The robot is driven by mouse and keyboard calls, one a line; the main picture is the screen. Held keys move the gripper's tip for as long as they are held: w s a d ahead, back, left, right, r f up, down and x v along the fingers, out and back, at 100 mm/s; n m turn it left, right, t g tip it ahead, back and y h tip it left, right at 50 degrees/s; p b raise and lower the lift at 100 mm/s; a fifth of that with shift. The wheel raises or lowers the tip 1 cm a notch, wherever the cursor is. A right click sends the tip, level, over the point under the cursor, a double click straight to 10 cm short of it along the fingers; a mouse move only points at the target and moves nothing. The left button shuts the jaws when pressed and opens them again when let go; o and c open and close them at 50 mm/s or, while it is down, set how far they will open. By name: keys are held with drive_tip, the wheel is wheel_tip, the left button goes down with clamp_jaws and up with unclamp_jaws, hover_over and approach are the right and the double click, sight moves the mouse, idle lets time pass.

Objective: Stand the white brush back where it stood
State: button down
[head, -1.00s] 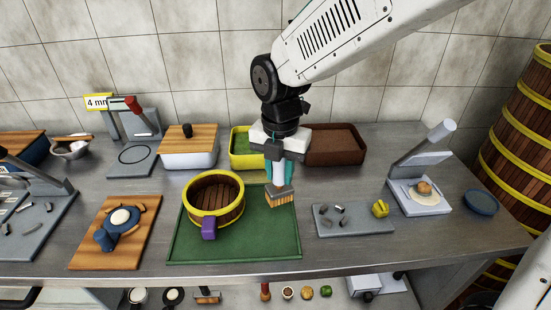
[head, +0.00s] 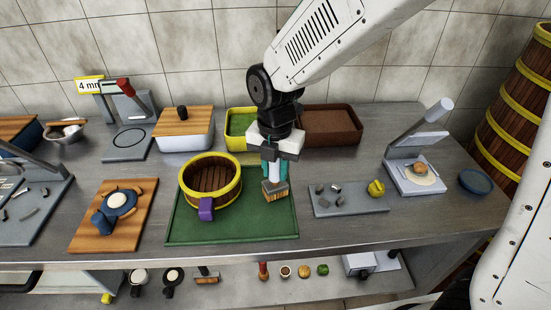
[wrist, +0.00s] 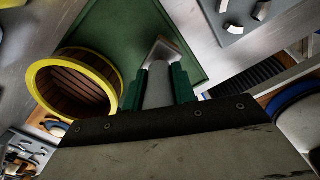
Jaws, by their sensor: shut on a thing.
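The white brush (head: 274,172) has a white handle, a grey collar and tan bristles pointing down. My gripper (head: 274,168) is shut on its handle with teal fingers, and holds it upright over the right part of the green mat (head: 235,231). I cannot tell whether the bristles touch the mat. In the wrist view the brush handle (wrist: 159,84) sits between the teal fingers, with the grey collar beyond it. A wooden steamer ring with yellow bands (head: 239,190) stands on the mat to the left of the brush, apart from it.
A purple clip (head: 206,209) is on the steamer's front. A grey board with small pieces (head: 350,202) lies right of the mat. A yellow bin (head: 233,145) and a brown bin (head: 330,141) stand behind. A wooden board (head: 88,235) is to the left.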

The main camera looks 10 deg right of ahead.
drive_tip(key=shift+f, duration=0.4)
drive_tip(key=shift+f, duration=0.5)
idle(0.4)
drive_tip(key=c, duration=1.1)
unclamp_jaws()
drive_tip(key=shift+o, duration=0.2)
wheel_tip(320, 180, up, 8)
drive_tip(key=shift+f, duration=0.1)
drive_tip(key=shift+r, duration=2.2)
